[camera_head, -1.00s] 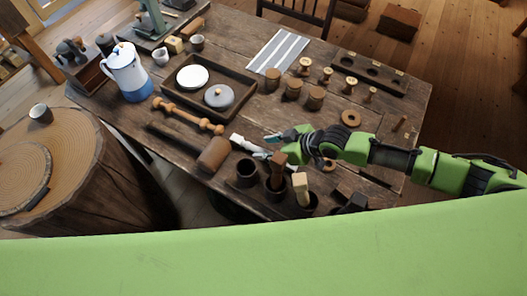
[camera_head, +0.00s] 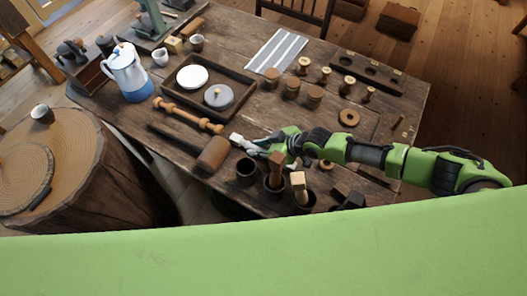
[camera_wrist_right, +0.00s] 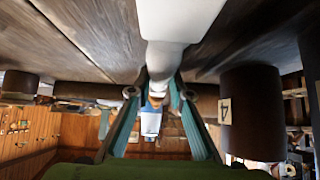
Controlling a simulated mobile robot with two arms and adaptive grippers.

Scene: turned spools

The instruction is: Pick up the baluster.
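The baluster (camera_head: 188,115) is a light-brown turned wooden spindle with rounded beads. It lies slantwise on the table, in front of the tray, in the head view. My right gripper (camera_head: 258,146) is to its right, over the table and apart from it. In the wrist view my right gripper (camera_wrist_right: 157,92) shows two teal fingers spread apart. A white object (camera_wrist_right: 168,22) with a narrow neck shows between and beyond the fingertips; its white end (camera_head: 238,138) shows in the head view. I cannot tell whether the fingers touch it. My left gripper is not in view.
Dark cups (camera_head: 246,171) stand near my right gripper. Several wooden spools stand at the right.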

